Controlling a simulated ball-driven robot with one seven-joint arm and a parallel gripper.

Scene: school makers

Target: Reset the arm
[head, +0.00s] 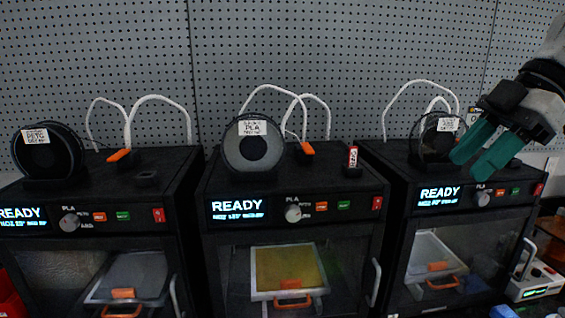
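My gripper (471,164) is at the upper right, its two teal fingers pointing down and to the left. A narrow gap shows between the fingers, and nothing is seen in it. The fingers overlap the view of the right printer's top and the right edge of its spool (425,143). I cannot tell whether they touch the printer. Part of my arm reaches in from the right edge.
Three black printers stand in a row: left (180,200), middle (350,215) and right (400,180). Each display reads READY. Spools and white tubes stand on top. A grey pegboard wall (300,50) is behind. A white device (535,278) sits at lower right.

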